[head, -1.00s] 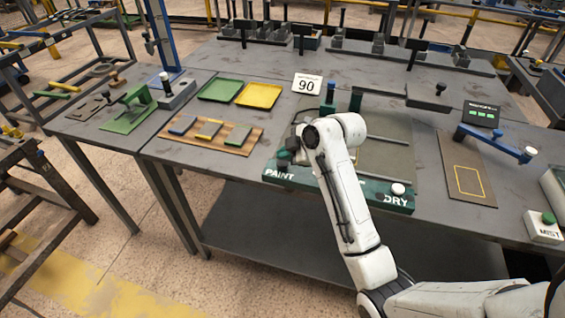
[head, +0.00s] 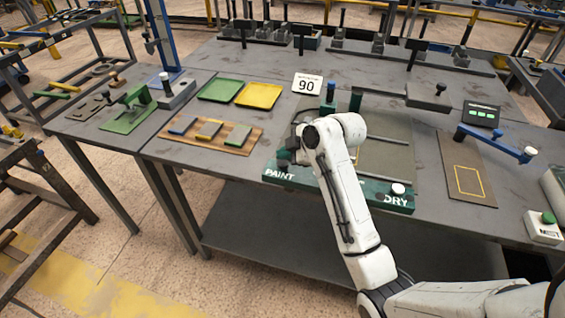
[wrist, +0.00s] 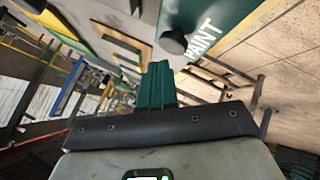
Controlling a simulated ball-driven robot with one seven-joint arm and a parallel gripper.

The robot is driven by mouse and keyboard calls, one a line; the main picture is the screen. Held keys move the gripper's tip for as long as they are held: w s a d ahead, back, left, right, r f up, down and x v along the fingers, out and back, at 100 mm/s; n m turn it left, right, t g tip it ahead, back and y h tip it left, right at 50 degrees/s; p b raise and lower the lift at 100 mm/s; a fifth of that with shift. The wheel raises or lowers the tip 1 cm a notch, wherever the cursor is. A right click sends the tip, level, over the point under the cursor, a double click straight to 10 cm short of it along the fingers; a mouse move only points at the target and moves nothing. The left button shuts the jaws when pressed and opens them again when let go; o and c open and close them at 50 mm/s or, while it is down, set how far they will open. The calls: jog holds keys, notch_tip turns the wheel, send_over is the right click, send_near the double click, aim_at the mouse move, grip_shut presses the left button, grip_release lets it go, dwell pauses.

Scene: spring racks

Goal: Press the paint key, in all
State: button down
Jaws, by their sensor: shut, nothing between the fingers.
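The paint key is a dark round knob (wrist: 173,42) on the green strip marked PAINT (wrist: 215,22) in the wrist view. My gripper (wrist: 158,68) shows there as green fingers closed together, empty, with their tips just short of the knob in the picture. I cannot tell whether they touch it. In the head view the green strip (head: 330,190) runs along the table's front edge, PAINT at its left end and DRY at its right. My arm's end hangs over the PAINT end and hides part of it.
A white DRY knob (head: 398,189) stands at the strip's right end. A wooden board (head: 212,136) with coloured blocks lies to the left. A blue lever (head: 495,143) and a box with a green button (head: 543,227) are at right.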

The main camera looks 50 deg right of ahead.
aim_at(285, 165)
jog(key=shift+f, duration=0.1)
jog(key=shift+f, duration=0.35)
jog(key=shift+f+b, duration=0.5)
jog(key=shift+f, duration=0.15)
dwell(0.9)
jog(key=shift+r, duration=0.1)
jog(key=shift+r+p, duration=0.95)
jog(key=shift+r, duration=0.05)
notch_tip(285, 165, up, 5)
jog(key=p, duration=0.4)
dwell(0.9)
